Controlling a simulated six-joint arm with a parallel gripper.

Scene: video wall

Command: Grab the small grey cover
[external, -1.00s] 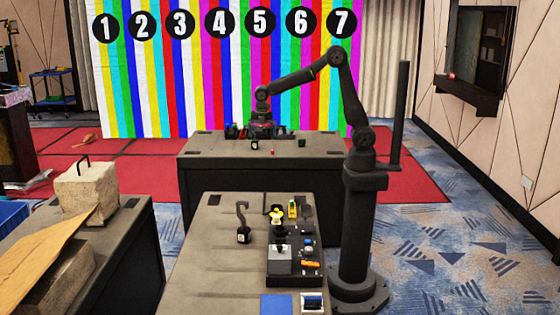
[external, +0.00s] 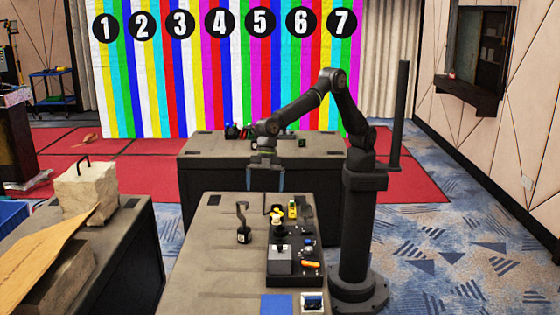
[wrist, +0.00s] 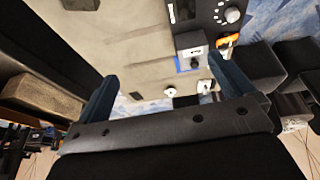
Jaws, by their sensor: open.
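A small grey box-like piece (external: 279,265), the likeliest match for the grey cover, sits at the near left of the dark control panel (external: 309,278) on the front table. A dark stick shows above it. In the wrist view a pale grey block (wrist: 191,40), perhaps the same piece, shows beyond the jaws. My gripper (external: 267,188) points down in the air above the far part of the front table, behind the panel. Its two blue-grey fingers are apart with nothing between them, as the wrist view (wrist: 165,85) also shows.
A blue pad (external: 276,305) lies in front. The table's left side is clear.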

